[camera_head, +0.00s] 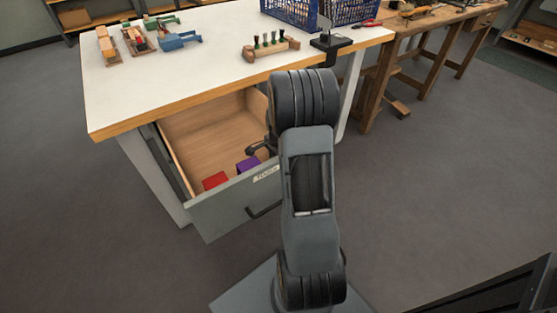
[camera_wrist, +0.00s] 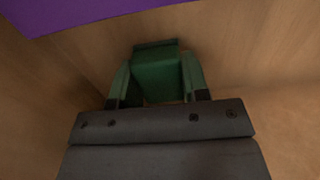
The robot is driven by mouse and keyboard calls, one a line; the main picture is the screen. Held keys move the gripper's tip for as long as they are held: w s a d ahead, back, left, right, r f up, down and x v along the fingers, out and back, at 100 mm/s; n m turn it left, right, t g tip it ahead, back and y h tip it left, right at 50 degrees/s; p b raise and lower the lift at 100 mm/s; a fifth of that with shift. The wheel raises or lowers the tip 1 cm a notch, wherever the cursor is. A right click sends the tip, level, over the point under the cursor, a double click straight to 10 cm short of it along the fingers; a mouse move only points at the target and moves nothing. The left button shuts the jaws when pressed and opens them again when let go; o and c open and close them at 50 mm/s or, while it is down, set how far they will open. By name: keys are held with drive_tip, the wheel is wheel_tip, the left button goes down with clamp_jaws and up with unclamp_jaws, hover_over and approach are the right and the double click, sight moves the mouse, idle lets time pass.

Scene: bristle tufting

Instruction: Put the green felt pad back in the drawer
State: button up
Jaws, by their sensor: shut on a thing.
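The green felt pad (camera_wrist: 157,75) is a small dark green block in the wrist view. My gripper (camera_wrist: 157,82) is shut on it, with one finger on each side. Wood-coloured drawer surface lies around and beyond the pad; I cannot tell whether the pad touches the floor of the drawer. The drawer (camera_head: 222,213) is pulled open under the white-topped bench and has a label on its front. In the head view my gripper (camera_head: 260,149) reaches inside the drawer near its right side, and the green pad is hidden there.
A purple block (camera_head: 248,164) and a red block (camera_head: 215,181) lie in the drawer near its front. The purple one fills the wrist view's upper left corner (camera_wrist: 75,12). The drawer's left and back floor is clear. The bench top (camera_head: 190,85) overhangs the drawer's back.

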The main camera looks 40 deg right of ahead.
drive_tip(key=o, duration=0.5)
drive_tip(key=shift+f, duration=0.2)
drive_tip(key=o, duration=0.5)
drive_tip(key=shift+c, duration=0.2)
drive_tip(key=shift+r, duration=0.1)
wheel_tip(320, 180, up, 11)
drive_tip(key=p, duration=0.4)
drive_tip(key=s+a+r+n+t, duration=0.1)
drive_tip(key=s+a+r+n, duration=0.2)
drive_tip(key=a+n, duration=0.3)
drive_tip(key=s+a+r+n+t, duration=0.1)
drive_tip(key=s+a+r+n, duration=0.2)
drive_tip(key=s+a+n, duration=0.2)
drive_tip(key=s+a+r+n, duration=0.3)
drive_tip(key=a+n, duration=0.4)
drive_tip(key=a, duration=0.3)
drive_tip(key=shift+s+n+t, duration=0.3)
drive_tip(key=shift+s+t, duration=0.1)
drive_tip(key=shift+s, duration=0.2)
